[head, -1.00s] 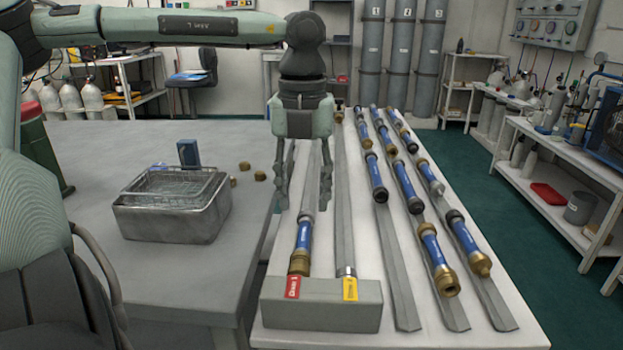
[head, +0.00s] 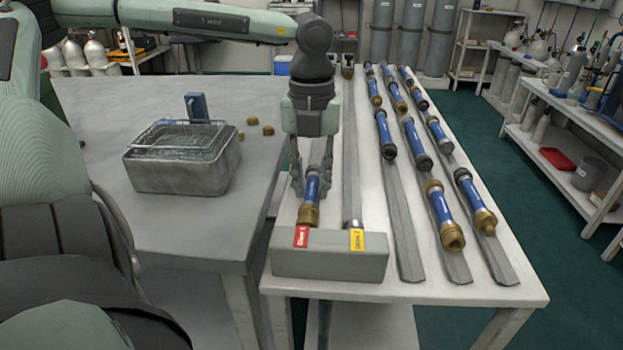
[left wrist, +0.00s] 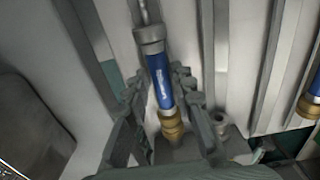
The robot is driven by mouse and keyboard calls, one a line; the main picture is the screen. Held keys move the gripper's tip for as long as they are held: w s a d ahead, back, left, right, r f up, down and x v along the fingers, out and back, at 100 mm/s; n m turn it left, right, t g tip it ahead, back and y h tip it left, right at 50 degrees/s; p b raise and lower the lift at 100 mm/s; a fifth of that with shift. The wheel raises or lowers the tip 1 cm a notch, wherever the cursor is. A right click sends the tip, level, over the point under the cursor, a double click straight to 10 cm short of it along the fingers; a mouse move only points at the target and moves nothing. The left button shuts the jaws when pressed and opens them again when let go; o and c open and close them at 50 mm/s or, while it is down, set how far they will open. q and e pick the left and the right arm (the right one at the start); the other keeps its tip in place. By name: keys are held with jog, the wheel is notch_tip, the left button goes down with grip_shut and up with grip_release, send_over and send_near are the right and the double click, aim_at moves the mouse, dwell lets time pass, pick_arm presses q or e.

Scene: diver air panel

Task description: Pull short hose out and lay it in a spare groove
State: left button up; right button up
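A hose (head: 312,187) with a blue sleeve, grey collar and brass end sits at the red-labelled left side of the grey block (head: 330,262). I cannot tell how far its brass end goes into the block. My left gripper (head: 313,178) points down over it, one finger on each side. In the left wrist view the blue sleeve (left wrist: 160,80) lies between the spread fingers (left wrist: 160,98), with gaps visible. Bare stretches of groove (head: 402,225) show on the right of the table. My right gripper is not in view.
Several other blue-sleeved hoses (head: 442,210) lie in the right-hand grooves. The yellow-labelled groove (head: 351,150) is mostly empty, with a metal fitting by the block. A wire basket (head: 185,160) stands on the grey bench at left. A gap separates bench and white table.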

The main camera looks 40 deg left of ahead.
aim_at(313, 177)
pick_arm(q)
grip_shut()
jog(key=shift+a, duration=0.1)
jog(key=shift+w, duration=0.15)
jog(key=shift+w+a+b, duration=0.45)
jog(key=shift+w+a, duration=0.3)
jog(key=shift+w, duration=0.1)
jog(key=shift+r, duration=0.2)
jog(key=shift+r+p, duration=1.25)
jog(key=shift+r, duration=1.65)
